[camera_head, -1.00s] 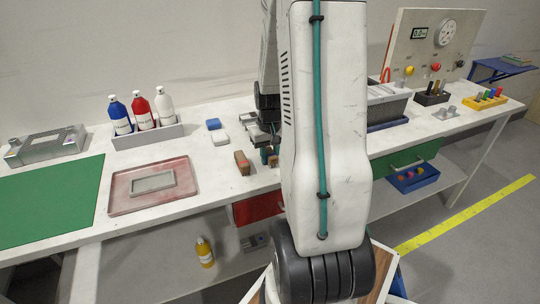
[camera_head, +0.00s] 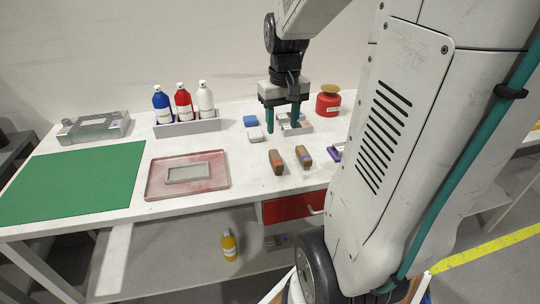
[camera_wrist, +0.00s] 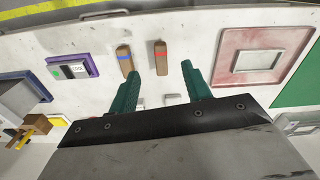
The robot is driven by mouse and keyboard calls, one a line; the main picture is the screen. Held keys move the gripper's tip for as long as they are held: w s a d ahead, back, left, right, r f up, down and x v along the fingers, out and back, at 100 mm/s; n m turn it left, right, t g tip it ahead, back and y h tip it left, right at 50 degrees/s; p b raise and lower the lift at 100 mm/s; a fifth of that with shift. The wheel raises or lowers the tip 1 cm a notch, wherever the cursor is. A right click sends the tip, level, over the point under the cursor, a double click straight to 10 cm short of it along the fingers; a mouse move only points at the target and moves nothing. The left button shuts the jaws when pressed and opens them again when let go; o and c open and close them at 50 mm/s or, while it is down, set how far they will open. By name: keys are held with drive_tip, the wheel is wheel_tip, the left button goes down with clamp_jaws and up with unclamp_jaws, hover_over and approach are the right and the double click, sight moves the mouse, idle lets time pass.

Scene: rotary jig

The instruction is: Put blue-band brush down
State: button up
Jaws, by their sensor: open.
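The blue-band brush (camera_head: 303,156) lies on the white table, a brown block with a blue stripe. It also shows in the wrist view (camera_wrist: 124,61). The similar red-band brush (camera_head: 276,162) lies beside it on the left, apart from it; in the wrist view it is the one on the right (camera_wrist: 161,58). My gripper (camera_head: 283,126) is open, its green fingers pointing down with nothing held between them. It is behind the two brushes, clear of both. In the wrist view my gripper (camera_wrist: 160,71) shows its fingers spread wide.
A grey metal block (camera_head: 296,127) stands close by my fingers. A blue-and-white pair of small blocks (camera_head: 255,134) lies left of them, a red pot (camera_head: 328,105) right. A pink tray (camera_head: 157,186) and a bottle rack (camera_head: 187,127) stand further left. A purple item (camera_head: 335,153) is partly hidden by my arm.

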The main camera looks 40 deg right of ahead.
drive_tip(key=s+a+r+n, duration=0.2)
drive_tip(key=s+a, duration=0.4)
drive_tip(key=a, duration=0.3)
drive_tip(key=s+a+r+n, duration=0.2)
drive_tip(key=s+a, duration=0.4)
drive_tip(key=a, duration=0.4)
drive_tip(key=shift+s+a+r+n+t, duration=0.2)
drive_tip(key=shift+a+r+n+t, duration=0.1)
drive_tip(key=shift+t, duration=0.1)
drive_tip(key=shift+o, duration=0.4)
drive_tip(key=shift+d, duration=0.1)
